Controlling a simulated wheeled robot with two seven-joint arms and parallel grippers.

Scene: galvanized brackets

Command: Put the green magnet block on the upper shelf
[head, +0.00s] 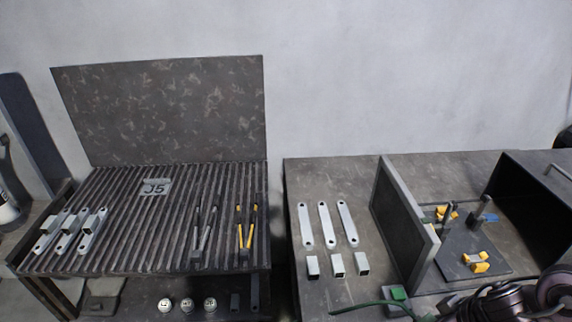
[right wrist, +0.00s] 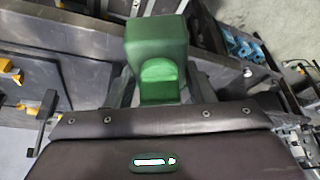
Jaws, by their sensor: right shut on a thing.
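The green magnet block (right wrist: 157,42) is between the two fingers of my right gripper (right wrist: 158,86) in the right wrist view, and the gripper is shut on it. In the head view the green block (head: 398,293) shows small near the front of the right table, with my right arm coming in from the lower right. I cannot tell there whether it touches the tabletop. The slatted upper shelf (head: 125,215) is at the left, above a lower shelf (head: 135,303). My left gripper is not in view.
Silver brackets (head: 68,235), a J5 plate (head: 155,187) and yellow-handled pliers (head: 247,227) lie on the slatted shelf. Its left-centre slats are clear. Flat bars (head: 325,224) and small square pieces (head: 338,265) lie on the right table (head: 380,165). An upright panel (head: 403,228) stands beside them.

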